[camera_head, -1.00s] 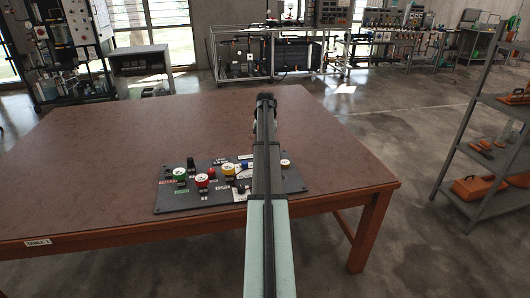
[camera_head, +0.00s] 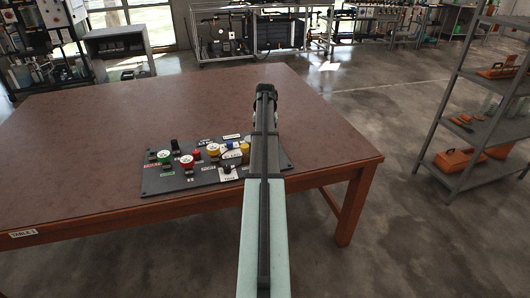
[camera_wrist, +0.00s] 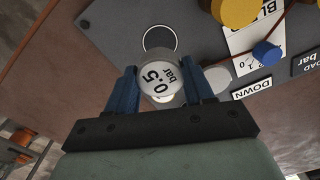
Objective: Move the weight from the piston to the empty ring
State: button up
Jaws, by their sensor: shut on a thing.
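The weight (camera_wrist: 158,77) is a round white-topped disc marked "0.5 bar", seen in the wrist view. My gripper (camera_wrist: 161,84) is shut on it, with one blue finger on each side. A dark ring with a white outline (camera_wrist: 160,38) lies just beyond the weight on the grey panel (camera_wrist: 112,22), and looks empty. A pale grey round top (camera_wrist: 216,78), possibly the piston, shows to the right, partly behind the right finger. I cannot tell how high the weight is above the panel. In the head view my arm hides the gripper and weight.
The panel (camera_head: 153,184) lies on the brown table (camera_head: 90,125). A yellow knob (camera_wrist: 238,10), a blue knob (camera_wrist: 266,53) and a "DOWN" label (camera_wrist: 252,88) are near my gripper's right side. Red (camera_head: 186,161) and green (camera_head: 164,157) pieces stand farther left. A shelf (camera_head: 470,130) stands right.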

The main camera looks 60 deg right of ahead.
jog(key=shift+f, duration=3.8)
jog(key=shift+f, duration=0.1)
jog(key=o, duration=1.1)
jog(key=shift+o, duration=0.2)
notch_tip(320, 180, up, 12)
jog(key=shift+r, duration=0.1)
